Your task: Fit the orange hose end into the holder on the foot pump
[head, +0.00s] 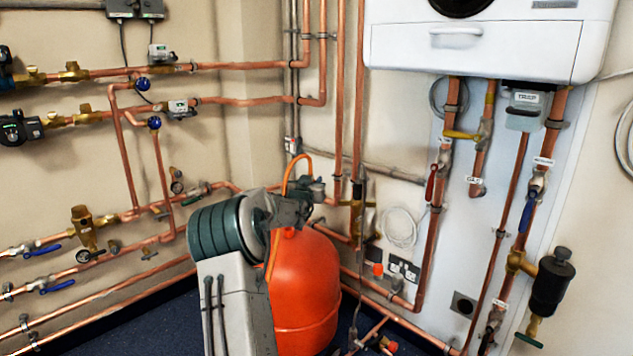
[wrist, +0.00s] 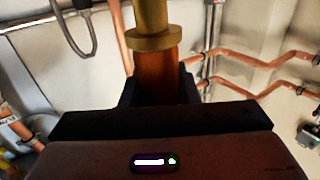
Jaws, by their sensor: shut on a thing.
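My gripper (wrist: 158,90) is shut on the orange hose end (wrist: 157,68), a dark orange cylinder with a brass collar above the jaws. In the head view my gripper (head: 318,190) is small and partly hidden by my arm, above the red vessel. A thin orange hose (head: 286,174) arches over my wrist, and an orange strand runs down beside my arm. The held end cannot be made out in the head view. I cannot identify the foot pump or its holder in either view.
A large red rounded vessel (head: 303,290) stands behind my arm. Copper pipes with valves line both walls close by. A white boiler (head: 480,45) hangs at the upper right. A strip of dark blue floor (head: 150,325) is clear at lower left.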

